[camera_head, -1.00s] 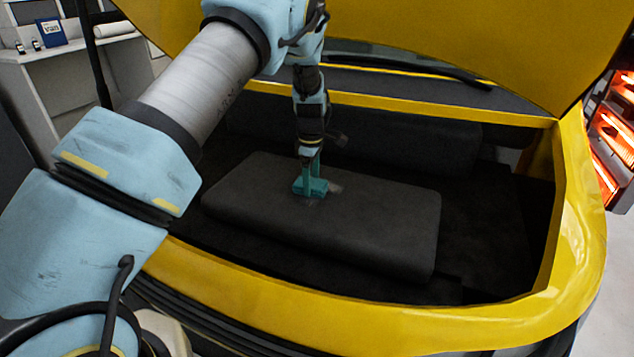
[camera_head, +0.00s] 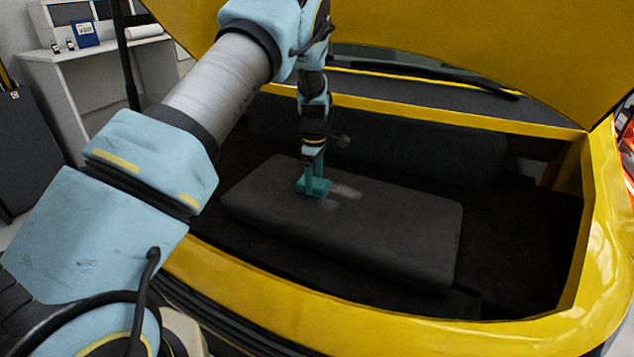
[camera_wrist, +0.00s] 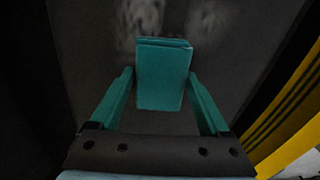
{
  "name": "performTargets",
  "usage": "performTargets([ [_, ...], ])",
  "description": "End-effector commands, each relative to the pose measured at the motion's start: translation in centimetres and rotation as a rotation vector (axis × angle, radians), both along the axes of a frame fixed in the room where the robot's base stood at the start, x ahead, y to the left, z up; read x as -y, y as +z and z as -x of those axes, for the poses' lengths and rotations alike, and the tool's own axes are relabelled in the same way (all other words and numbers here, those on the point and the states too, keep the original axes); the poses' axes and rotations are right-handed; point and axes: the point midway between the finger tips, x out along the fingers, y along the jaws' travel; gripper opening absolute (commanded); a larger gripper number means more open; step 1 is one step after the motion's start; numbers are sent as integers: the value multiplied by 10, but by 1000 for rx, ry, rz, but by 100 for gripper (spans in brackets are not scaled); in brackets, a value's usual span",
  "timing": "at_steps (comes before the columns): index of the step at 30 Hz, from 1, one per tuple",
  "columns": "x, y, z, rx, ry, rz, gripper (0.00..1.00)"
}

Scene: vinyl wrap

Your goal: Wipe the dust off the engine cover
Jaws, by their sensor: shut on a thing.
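The engine cover (camera_head: 390,225) is a dark, rounded slab in the open engine bay. Two pale dust smudges (camera_head: 346,191) lie on its top, just right of my gripper (camera_head: 314,183). The smudges also show in the wrist view (camera_wrist: 140,16), beyond the far end of a teal block (camera_wrist: 162,80). My gripper points down, its teal fingers closed on the sides of this block, which looks like a wiping pad. The block is at the cover's upper left part and appears to touch it; its underside is hidden.
The yellow car body (camera_head: 250,285) rims the bay at the front and right. The raised yellow hood (camera_head: 470,60) hangs above. A dark gap lies between cover and right rim. A white desk (camera_head: 90,75) stands at the back left.

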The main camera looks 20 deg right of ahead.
Motion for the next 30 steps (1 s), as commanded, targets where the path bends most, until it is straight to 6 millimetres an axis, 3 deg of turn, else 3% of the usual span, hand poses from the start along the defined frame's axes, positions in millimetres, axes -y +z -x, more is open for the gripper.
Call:
performTargets([
  [12, 18, -3, -13, 0, 0, 0, 36],
  [30, 40, -1, 16, -2, 1, -1, 36],
])
